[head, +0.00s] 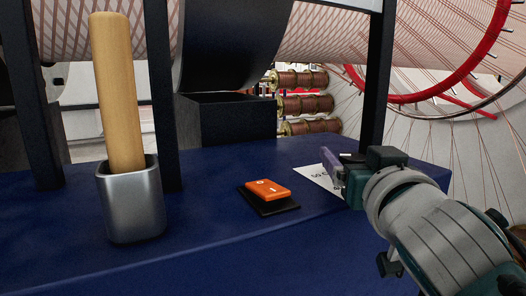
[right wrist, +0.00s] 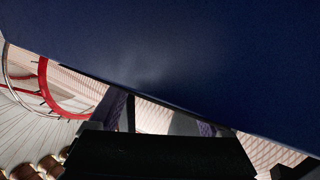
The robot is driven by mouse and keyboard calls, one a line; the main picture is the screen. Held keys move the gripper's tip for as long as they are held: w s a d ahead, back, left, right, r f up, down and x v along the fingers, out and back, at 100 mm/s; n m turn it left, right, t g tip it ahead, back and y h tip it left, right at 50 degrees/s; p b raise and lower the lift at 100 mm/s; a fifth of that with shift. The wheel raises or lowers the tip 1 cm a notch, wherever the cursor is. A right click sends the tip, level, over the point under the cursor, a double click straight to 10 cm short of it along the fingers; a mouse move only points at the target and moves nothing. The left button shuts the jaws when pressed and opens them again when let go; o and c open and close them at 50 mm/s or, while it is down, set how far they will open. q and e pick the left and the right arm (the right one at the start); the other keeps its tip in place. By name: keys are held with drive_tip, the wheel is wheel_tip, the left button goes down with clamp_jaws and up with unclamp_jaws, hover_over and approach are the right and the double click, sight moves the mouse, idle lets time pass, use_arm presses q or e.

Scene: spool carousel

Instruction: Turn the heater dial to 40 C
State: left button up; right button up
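The heater dial itself does not show in either view. A white card (head: 318,179) with printed marks, seemingly ending in "50 C", lies on the blue top; my right gripper covers its right part. My right gripper (head: 332,172) is low over that card, coming in from the right. In the right wrist view its two purple fingers (right wrist: 160,118) stand apart, with only background seen between them. Whether the dial is hidden behind the gripper I cannot tell. My left gripper is not in view.
An orange rocker switch (head: 267,190) on a black base sits left of the card. A metal cup (head: 132,207) with a wooden rod (head: 117,95) stands at left. Dark posts (head: 376,75) rise from the blue top (head: 230,255). Copper spools (head: 305,103) and a red wheel (head: 455,75) are behind.

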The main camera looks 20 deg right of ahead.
clamp_jaws()
drive_tip(key=shift+r+n+y+p, duration=0.15)
drive_tip(key=shift+n+y+p, duration=0.15)
drive_tip(key=shift+y+p, duration=0.25)
drive_tip(key=n+t+y+p, duration=0.1)
drive_tip(key=n+y+p, duration=0.1)
drive_tip(key=y+p, duration=0.2)
drive_tip(key=shift+d+r+n, duration=0.1)
drive_tip(key=shift+n, duration=0.3)
drive_tip(key=shift+n+y+p, duration=0.35)
drive_tip(key=shift+n+y, duration=0.15)
drive_tip(key=shift+y, duration=0.15)
drive_tip(key=n+y, duration=0.1)
drive_tip(key=y, duration=0.2)
drive_tip(key=shift+n, duration=0.3)
drive_tip(key=shift+f+n+y, duration=0.3)
drive_tip(key=shift+n+y, duration=0.2)
drive_tip(key=shift+y, duration=0.2)
drive_tip(key=shift+f+n+g+y+b, duration=0.1)
drive_tip(key=shift+n+g+y+b, duration=0.4)
drive_tip(key=shift+n+y, duration=0.5)
drive_tip(key=n+g+y+b, duration=0.1)
drive_tip(key=n+y+b, duration=0.1)
drive_tip(key=y+b, duration=0.1)
drive_tip(key=shift+g+y, duration=0.3)
drive_tip(key=shift+y, duration=0.1)
drive_tip(key=shift+n+g+y+b, duration=0.5)
drive_tip(key=shift+n+y+b, duration=0.1)
drive_tip(key=shift+y+b, duration=0.2)
